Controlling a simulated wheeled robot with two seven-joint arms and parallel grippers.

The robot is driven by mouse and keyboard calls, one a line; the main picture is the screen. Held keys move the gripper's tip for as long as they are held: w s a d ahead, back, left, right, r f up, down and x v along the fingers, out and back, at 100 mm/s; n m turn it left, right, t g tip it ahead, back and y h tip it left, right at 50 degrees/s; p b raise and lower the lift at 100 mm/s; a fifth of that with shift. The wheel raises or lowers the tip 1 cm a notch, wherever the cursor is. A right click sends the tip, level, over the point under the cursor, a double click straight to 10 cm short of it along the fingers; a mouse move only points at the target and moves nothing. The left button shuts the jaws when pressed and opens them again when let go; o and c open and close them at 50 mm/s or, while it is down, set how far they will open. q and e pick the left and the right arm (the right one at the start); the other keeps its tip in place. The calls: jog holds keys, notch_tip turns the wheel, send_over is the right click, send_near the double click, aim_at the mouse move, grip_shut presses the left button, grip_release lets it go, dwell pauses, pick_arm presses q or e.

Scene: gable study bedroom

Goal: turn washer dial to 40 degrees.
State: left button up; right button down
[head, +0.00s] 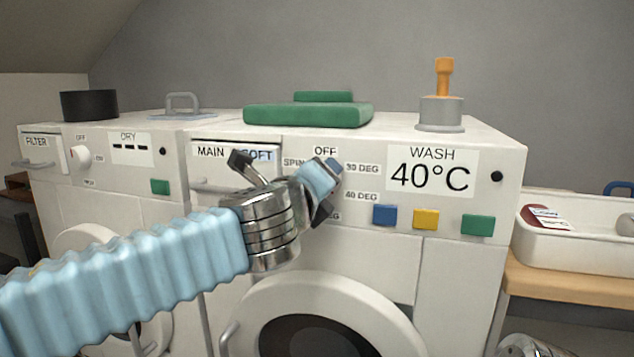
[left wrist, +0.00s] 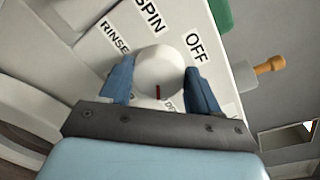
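The white washer (head: 465,270) stands in the middle, and its display (head: 430,172) reads "WASH 40°C". My left gripper (head: 328,178) is at the washer panel and hides the dial in the head view. In the left wrist view the round white dial (left wrist: 160,68) sits between the two blue fingers of my left gripper (left wrist: 160,75), which appear to touch its sides. Its red mark points toward the bottom of that view, near a partly hidden label ending in the "DEG" group. OFF, SPIN and RINSE labels surround the dial.
Blue (head: 384,215), yellow (head: 426,219) and green (head: 477,225) buttons lie right of the dial. A folded green cloth (head: 308,113) and a grey pot with an orange handle (head: 441,112) stand on top. A dryer (head: 110,195) is at left, a white tray (head: 575,240) at right.

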pick_arm(q)
jog(key=o, duration=0.4)
jog(key=shift+o, duration=0.2)
jog(key=f+b+v, duration=0.1)
jog(key=v, duration=1.2)
jog(key=shift+s+r, duration=0.4)
jog(key=shift+r, duration=0.15)
